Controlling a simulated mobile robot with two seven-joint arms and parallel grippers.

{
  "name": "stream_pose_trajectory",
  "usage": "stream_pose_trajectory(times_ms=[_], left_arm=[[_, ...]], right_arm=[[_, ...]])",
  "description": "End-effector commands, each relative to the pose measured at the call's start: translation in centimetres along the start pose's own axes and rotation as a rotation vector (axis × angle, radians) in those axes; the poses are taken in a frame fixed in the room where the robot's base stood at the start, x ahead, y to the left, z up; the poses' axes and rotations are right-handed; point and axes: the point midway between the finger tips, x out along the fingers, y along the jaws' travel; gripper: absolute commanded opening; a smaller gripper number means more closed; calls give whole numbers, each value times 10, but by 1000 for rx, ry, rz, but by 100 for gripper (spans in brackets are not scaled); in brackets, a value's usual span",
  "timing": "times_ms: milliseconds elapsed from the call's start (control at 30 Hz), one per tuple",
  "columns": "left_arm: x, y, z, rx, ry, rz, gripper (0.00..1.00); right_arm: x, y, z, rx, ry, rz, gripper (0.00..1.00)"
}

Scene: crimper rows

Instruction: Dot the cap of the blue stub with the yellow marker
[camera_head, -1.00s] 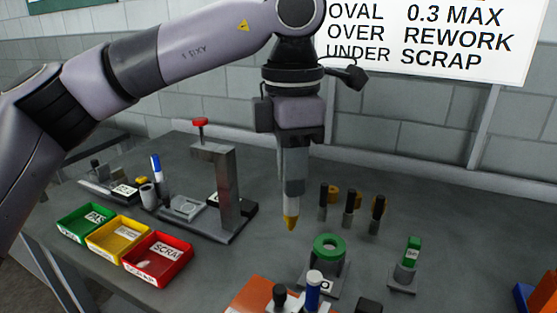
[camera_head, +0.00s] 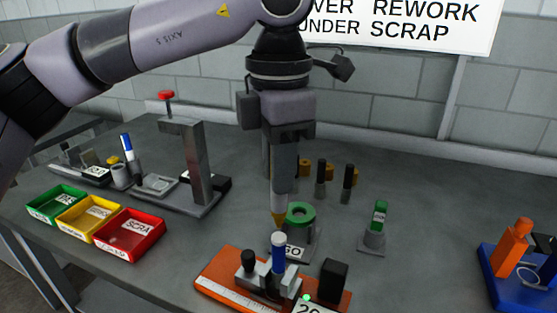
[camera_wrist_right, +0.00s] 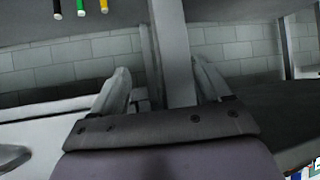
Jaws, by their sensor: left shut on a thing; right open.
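My left gripper (camera_head: 285,165) is shut on the yellow marker (camera_head: 279,219), which points straight down, yellow tip lowest. The blue stub (camera_head: 279,262) stands upright in the orange fixture (camera_head: 222,277) at the front, with a white cap (camera_head: 279,239) on top. In the head view the marker tip shows just above the cap, with a small gap. I cannot tell their distance in depth. My right gripper (camera_wrist_right: 163,88) shows only in the right wrist view, its fingers apart, with a grey post behind them.
A green ring gauge (camera_head: 299,213) on a stand is close behind the marker tip. A black block (camera_head: 333,280) sits right of the stub on the fixture. Green, yellow and red bins (camera_head: 130,236) stand left; a blue tray (camera_head: 500,290) is at right.

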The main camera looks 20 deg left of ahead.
Motion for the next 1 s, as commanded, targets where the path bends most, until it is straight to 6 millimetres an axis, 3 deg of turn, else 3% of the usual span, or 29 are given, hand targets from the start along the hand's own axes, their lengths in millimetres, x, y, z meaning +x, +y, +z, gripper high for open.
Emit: stream_pose_trajectory(times_ms=[133,1000], left_arm=[[9,0,0,0,-1,0,0],[13,0,0,0,0,0,0]], right_arm=[[4,0,6,0,0,0,77],[6,0,8,0,0,0,77]])
